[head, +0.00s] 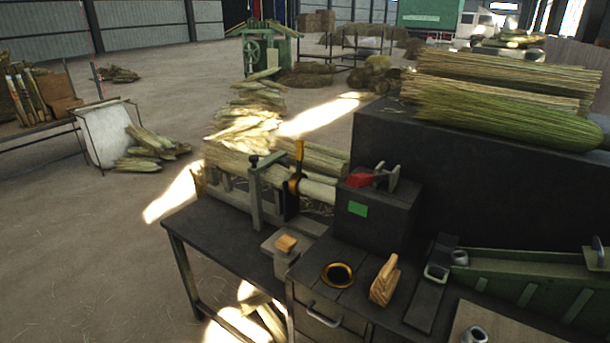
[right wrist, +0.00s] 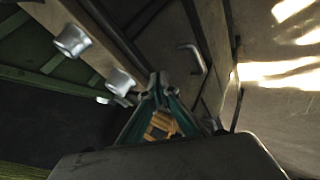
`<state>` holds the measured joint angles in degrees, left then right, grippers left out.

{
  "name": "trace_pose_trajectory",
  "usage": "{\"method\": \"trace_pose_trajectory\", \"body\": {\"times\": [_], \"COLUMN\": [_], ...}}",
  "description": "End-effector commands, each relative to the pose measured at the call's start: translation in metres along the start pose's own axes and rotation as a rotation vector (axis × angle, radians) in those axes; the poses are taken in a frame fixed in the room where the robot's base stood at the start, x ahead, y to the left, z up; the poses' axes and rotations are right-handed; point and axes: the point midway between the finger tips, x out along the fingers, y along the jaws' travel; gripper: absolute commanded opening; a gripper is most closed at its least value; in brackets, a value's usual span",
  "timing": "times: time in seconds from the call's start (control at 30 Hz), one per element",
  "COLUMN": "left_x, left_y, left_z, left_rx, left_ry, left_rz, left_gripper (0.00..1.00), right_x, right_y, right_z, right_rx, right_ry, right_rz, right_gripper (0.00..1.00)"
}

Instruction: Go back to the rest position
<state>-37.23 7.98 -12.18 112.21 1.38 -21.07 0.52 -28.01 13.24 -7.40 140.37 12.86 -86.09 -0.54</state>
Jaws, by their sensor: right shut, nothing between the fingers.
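My right gripper (right wrist: 157,86) shows in the right wrist view. Its teal-sided fingers come together at the tips and hold nothing. A light wooden piece (right wrist: 161,124) shows through the gap between the finger links, apart from the tips as far as I can tell. No gripper shows in the head view, and my left gripper is in neither view.
A dark workbench (head: 222,236) bears a clamp (head: 256,190), a black box (head: 378,212), a ring (head: 338,274) and a wooden block (head: 384,281). A green fixture (head: 530,281) stands right. Broom straw (head: 508,115) lies behind.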

Motion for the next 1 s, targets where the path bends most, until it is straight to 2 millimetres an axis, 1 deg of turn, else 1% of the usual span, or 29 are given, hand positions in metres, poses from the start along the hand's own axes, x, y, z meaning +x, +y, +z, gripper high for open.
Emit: {"method": "trace_pose_trajectory", "body": {"times": [0.03, 0.23, 0.3, 0.47, 0.57, 0.67, 0.8, 0.9, 1.0], "left_x": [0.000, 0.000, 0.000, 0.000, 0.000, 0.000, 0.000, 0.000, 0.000], "left_y": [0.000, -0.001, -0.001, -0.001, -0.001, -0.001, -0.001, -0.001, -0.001], "left_z": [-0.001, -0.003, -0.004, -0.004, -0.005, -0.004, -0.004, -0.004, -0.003], "left_rx": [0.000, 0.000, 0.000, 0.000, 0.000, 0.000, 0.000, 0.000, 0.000], "left_ry": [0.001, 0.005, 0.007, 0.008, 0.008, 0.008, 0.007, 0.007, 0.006], "left_rz": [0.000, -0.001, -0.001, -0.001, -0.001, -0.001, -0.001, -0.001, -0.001], "left_gripper": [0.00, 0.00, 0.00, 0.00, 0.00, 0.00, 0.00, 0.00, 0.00], "right_x": [-0.004, -0.024, -0.009, 0.013, 0.026, 0.039, 0.056, 0.062, 0.065], "right_y": [-0.001, 0.004, -0.008, -0.036, -0.057, -0.082, -0.123, -0.147, -0.164], "right_z": [0.014, 0.063, 0.052, 0.036, 0.027, 0.017, 0.003, -0.004, -0.008], "right_rx": [0.004, 0.004, 0.020, 0.069, 0.110, 0.163, 0.269, 0.351, 0.419], "right_ry": [-0.046, -0.219, -0.163, -0.069, -0.005, 0.067, 0.188, 0.268, 0.327], "right_rz": [0.021, 0.110, 0.085, 0.037, 0.002, -0.039, -0.107, -0.147, -0.174], "right_gripper": [0.00, 0.00, 0.00, 0.00, 0.00, 0.00, 0.00, 0.00, 0.00]}}
